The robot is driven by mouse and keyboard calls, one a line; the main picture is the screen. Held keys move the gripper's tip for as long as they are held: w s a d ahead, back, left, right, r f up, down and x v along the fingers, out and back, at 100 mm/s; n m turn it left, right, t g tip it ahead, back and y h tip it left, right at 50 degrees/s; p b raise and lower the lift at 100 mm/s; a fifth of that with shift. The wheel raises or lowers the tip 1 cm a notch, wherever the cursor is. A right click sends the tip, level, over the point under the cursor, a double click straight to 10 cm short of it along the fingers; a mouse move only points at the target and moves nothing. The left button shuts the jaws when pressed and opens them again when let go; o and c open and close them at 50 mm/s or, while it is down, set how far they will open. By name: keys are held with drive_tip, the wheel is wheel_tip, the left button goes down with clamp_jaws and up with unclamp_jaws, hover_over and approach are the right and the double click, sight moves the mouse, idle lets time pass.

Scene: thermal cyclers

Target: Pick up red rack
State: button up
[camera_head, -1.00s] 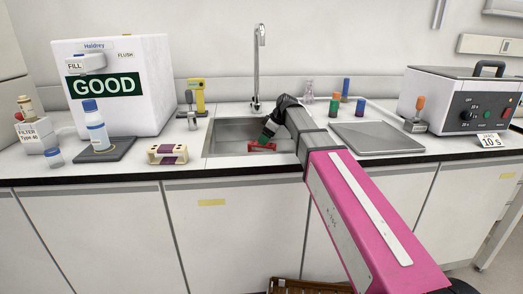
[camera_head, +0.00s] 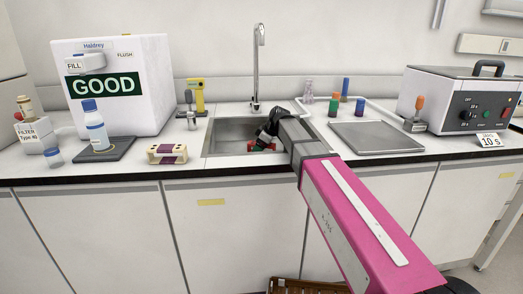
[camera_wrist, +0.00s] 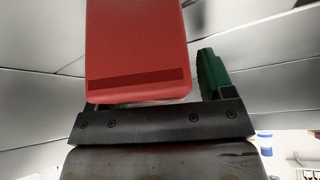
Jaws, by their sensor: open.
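The red rack (camera_head: 256,149) is in the metal sink (camera_head: 222,140), mostly covered by my arm in the head view. In the wrist view the red rack (camera_wrist: 137,45) fills the upper middle, close in front of the gripper body. My gripper (camera_head: 264,142) is down in the sink at the rack. One green finger (camera_wrist: 208,73) shows to the right of the rack, with a gap between them. The other finger is hidden in the wrist view, so I cannot tell how it sits against the rack. The gripper is open.
The faucet (camera_head: 256,70) rises behind the sink. A cream rack (camera_head: 167,154) stands left of the sink, and a metal plate (camera_head: 376,138) lies to its right. The sink walls surround my gripper.

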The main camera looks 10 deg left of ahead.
drive_tip(key=shift+f, duration=0.1)
drive_tip(key=c, duration=1.1)
